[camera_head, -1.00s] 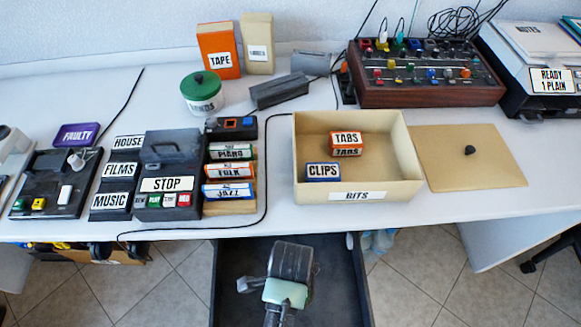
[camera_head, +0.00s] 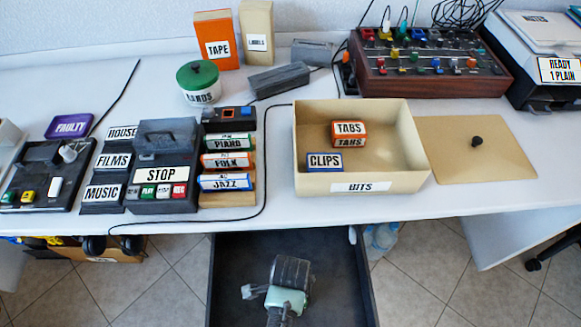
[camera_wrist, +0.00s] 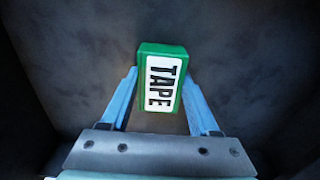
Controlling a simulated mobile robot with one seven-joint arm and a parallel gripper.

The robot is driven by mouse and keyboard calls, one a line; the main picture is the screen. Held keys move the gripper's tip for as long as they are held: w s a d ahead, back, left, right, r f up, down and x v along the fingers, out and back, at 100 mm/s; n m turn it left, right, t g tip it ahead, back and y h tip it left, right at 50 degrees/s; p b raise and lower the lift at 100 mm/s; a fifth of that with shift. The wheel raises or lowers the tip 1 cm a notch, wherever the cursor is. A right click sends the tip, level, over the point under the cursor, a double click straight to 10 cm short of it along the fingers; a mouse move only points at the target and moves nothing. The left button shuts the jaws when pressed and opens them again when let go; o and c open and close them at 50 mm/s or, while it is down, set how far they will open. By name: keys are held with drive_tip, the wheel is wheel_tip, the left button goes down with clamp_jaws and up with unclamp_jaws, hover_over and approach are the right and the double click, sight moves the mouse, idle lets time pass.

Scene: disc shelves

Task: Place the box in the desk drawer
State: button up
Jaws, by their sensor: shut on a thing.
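A small green box labelled TAPE (camera_wrist: 160,92) sits between the blue fingers of my gripper (camera_wrist: 162,88) in the wrist view. My gripper is shut on it. In the head view my gripper's dark body (camera_head: 292,270) is over the open dark desk drawer (camera_head: 232,262) below the desk's front edge, and it hides the box. In the wrist view the drawer's dark floor (camera_wrist: 80,60) lies behind the box. I cannot tell whether the box touches the floor.
The desk (camera_head: 470,205) overhangs the drawer's back. On it stand a beige BITS tray (camera_head: 415,165) with two small boxes, a black STOP recorder (camera_head: 165,140) and an orange TAPE box (camera_head: 216,40). The visible drawer floor around my gripper looks clear.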

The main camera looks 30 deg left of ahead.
drive_tip(key=shift+f, duration=0.15)
drive_tip(key=o, duration=1.4)
wheel_tip(320, 180, up, 12)
drive_tip(key=p, duration=0.4)
